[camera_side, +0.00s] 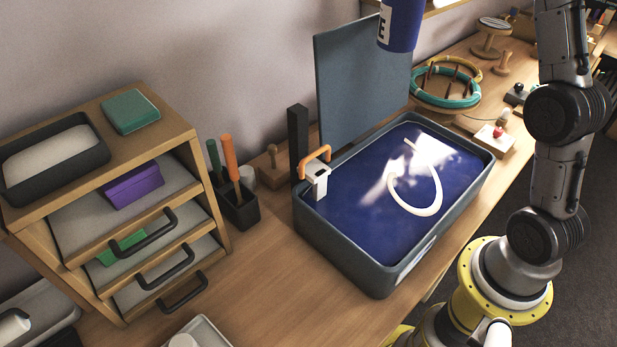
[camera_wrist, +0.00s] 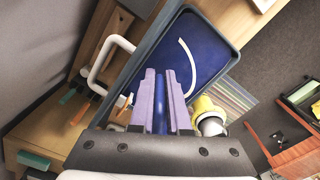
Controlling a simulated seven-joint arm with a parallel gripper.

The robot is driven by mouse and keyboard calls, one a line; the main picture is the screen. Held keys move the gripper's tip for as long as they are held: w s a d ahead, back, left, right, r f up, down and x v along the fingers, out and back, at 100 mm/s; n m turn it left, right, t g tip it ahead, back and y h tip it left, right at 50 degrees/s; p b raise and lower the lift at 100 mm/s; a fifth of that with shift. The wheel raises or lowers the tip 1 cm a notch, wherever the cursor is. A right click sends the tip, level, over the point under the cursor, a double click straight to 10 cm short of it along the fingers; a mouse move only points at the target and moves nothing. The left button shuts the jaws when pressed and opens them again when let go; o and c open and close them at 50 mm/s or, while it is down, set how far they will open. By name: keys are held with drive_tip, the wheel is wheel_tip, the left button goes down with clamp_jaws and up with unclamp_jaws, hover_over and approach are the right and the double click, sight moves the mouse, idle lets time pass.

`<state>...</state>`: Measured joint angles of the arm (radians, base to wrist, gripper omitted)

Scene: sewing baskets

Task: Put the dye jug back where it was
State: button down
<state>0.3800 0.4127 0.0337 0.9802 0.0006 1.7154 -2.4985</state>
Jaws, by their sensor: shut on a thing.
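The dye jug (camera_side: 400,25) is a blue vessel with a white label, at the top edge of the side view, raised above the basin; its upper part is cut off. My gripper (camera_wrist: 163,80) shows in the wrist view, its pale purple fingers shut on the blue jug (camera_wrist: 160,100), of which only a narrow part shows between them. The gripper is outside the side view. The grey basin (camera_side: 350,275) below holds dark blue liquid, with a white curved strip (camera_side: 435,200) in it.
A white block with an orange handle (camera_side: 317,175) sits on the basin's left rim. A dark upright panel (camera_side: 350,90) stands behind it. A wooden drawer unit (camera_side: 215,205) and black tool holder (camera_side: 240,212) are left. A rack with teal rings (camera_side: 445,95) stands beyond.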

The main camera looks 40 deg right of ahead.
drive_tip(key=a+r+m, duration=0.1)
drive_tip(key=a, duration=0.1)
drive_tip(key=a+r+m, duration=0.3)
drive_tip(key=a+r, duration=0.1)
drive_tip(key=shift+s+a, duration=0.25)
drive_tip(key=shift+s, duration=0.1)
drive_tip(key=w+a+f+n, duration=0.1)
drive_tip(key=a, duration=0.9)
drive_tip(key=w+a+f, duration=0.1)
drive_tip(key=w+a, duration=0.1)
drive_tip(key=a, duration=0.8)
drive_tip(key=s+a+f+n, duration=0.2)
drive_tip(key=a+f+n, duration=0.2)
drive_tip(key=a+f, duration=0.3)
drive_tip(key=s+a+f+n, duration=0.1)
drive_tip(key=a+f+n, duration=0.3)
drive_tip(key=f, duration=0.5)
drive_tip(key=s+a+f+n, duration=0.2)
drive_tip(key=s+f, duration=0.1)
drive_tip(key=f, duration=0.3)
drive_tip(key=s+a+f+n, duration=0.2)
drive_tip(key=s+f, duration=0.1)
drive_tip(key=f, duration=0.4)
drive_tip(key=s+a+f+n, duration=0.2)
drive_tip(key=s+a+f, duration=0.1)
drive_tip(key=f, duration=0.4)
drive_tip(key=shift+s+f+n, duration=0.25)
drive_tip(key=shift+s+n, duration=0.15)
drive_tip(key=shift+s, duration=0.05)
drive_tip(key=shift+f, duration=2.25)
